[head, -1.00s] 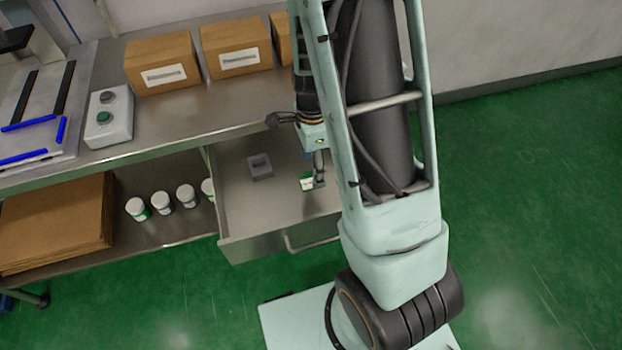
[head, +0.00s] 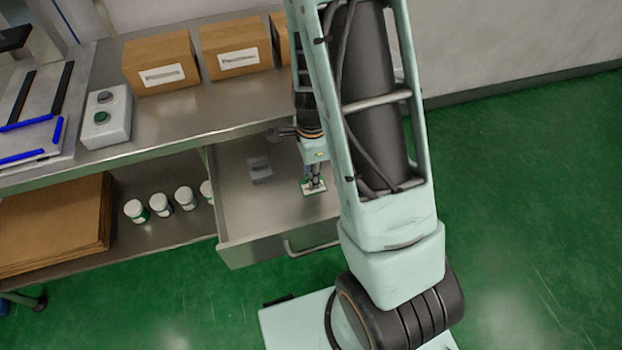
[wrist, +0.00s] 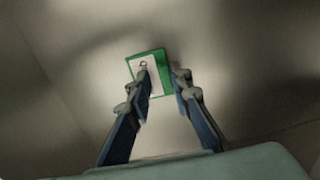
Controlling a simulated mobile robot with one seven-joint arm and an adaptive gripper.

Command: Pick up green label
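The green label (wrist: 164,76) lies flat in the open drawer, a small green-edged piece with a white printed face. In the head view the label (head: 306,192) is partly hidden behind my fingers. My gripper (wrist: 163,78) is open, its two fingers pointing down over the label. In the wrist view the left finger overlaps the white face and the right finger is by the green right edge. In the head view my gripper (head: 314,181) is right above the label; I cannot tell whether it touches.
The open metal drawer (head: 260,215) holds a small grey block (head: 260,170) left of the label. Several white jars (head: 161,204) stand on the lower shelf. Cardboard boxes (head: 160,60) and a button box (head: 106,118) are on the bench above.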

